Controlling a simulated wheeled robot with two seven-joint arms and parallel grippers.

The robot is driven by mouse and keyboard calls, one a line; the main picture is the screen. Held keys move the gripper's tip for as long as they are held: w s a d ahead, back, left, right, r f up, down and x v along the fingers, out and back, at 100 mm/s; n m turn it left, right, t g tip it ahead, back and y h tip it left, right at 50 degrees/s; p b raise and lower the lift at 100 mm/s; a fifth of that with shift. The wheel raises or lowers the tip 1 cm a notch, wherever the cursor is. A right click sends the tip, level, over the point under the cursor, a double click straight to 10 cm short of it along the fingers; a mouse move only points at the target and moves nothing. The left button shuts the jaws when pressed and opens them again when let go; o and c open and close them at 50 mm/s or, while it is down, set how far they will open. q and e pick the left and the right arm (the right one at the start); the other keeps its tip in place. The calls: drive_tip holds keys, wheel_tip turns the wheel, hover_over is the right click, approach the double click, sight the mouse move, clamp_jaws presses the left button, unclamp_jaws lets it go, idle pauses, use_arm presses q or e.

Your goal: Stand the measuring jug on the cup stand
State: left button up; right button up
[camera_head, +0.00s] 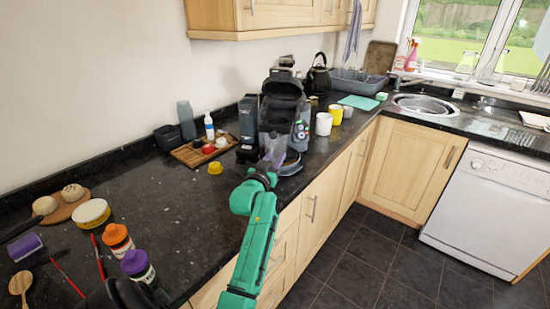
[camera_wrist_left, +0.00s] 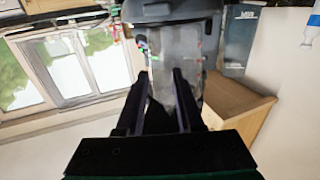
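The measuring jug (camera_head: 275,148) is a clear, purple-tinted vessel in front of the dark coffee machine. It also shows in the left wrist view (camera_wrist_left: 175,72), between and beyond the fingers. The cup stand (camera_head: 291,165) appears to be the round base at the machine's foot, partly hidden by my arm and the jug. My left gripper (camera_head: 266,168), on the green arm, is at the jug; its two dark fingers (camera_wrist_left: 164,88) seem closed on it. Whether the jug touches the stand is hidden.
The coffee machine (camera_head: 283,106) stands right behind the jug. A yellow cup (camera_head: 215,168) and a wooden tray (camera_head: 190,153) are to the left. White and yellow mugs (camera_head: 324,124) stand to the right. Bottles (camera_head: 137,264) and bread on a board stand at the near left.

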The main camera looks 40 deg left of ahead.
use_arm(q)
drive_tip(key=shift+a+r, duration=0.1)
drive_tip(key=shift+r, duration=0.1)
drive_tip(key=shift+s+f, duration=0.1)
drive_tip(key=shift+s, duration=0.15)
drive_tip(key=b+v, duration=0.2)
drive_tip(key=v, duration=0.9)
drive_tip(key=shift+f, duration=0.15)
drive_tip(key=shift+s+f, duration=0.1)
